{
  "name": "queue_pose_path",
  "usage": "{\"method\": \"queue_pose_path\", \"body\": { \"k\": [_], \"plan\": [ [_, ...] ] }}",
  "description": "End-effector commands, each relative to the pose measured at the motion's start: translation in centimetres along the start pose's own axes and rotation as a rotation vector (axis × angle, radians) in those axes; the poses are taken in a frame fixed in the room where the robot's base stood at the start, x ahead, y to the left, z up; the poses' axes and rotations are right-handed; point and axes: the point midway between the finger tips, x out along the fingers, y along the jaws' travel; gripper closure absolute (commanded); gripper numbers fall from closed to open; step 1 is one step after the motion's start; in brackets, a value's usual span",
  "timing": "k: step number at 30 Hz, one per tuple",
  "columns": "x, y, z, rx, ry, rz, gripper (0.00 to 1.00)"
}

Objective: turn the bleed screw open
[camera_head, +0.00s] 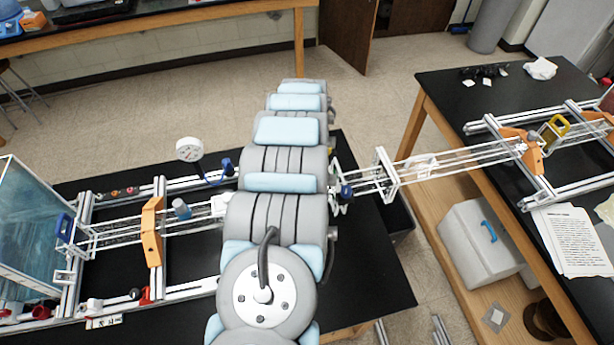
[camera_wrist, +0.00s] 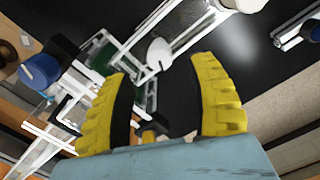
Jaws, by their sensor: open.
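I cannot tell for certain which part is the bleed screw. In the wrist view, a white round disc (camera_wrist: 158,54) on the clear-and-white frame shows just beyond the gap between my fingertips. A blue knob (camera_wrist: 40,70) on a dark body is left of my gripper; a blue knob (camera_head: 346,191) also shows right of my arm in the head view. My gripper (camera_wrist: 161,68) is open, its two yellow ribbed fingers wide apart, with nothing clearly held between them. A small yellow piece (camera_wrist: 150,136) lies low between the fingers. In the head view my arm hides most of the gripper.
A pressure gauge (camera_head: 189,149) stands left of my arm. Rods run through orange brackets (camera_head: 152,231) along the black bench (camera_head: 375,285). A clear tank (camera_head: 30,235) is at far left. Another black bench (camera_head: 450,105) stands right, across a gap.

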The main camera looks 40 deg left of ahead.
Motion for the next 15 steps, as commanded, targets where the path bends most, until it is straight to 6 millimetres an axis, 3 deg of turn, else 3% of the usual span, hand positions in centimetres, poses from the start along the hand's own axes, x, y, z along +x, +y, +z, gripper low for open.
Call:
{"method": "queue_pose_path", "body": {
  "k": [9,15],
  "plan": [
    [-4.2,0.1,0.0,0.001,-0.001,0.000,0.42],
    [-6.0,0.1,0.1,0.000,-0.003,0.001,0.42]
  ]
}}
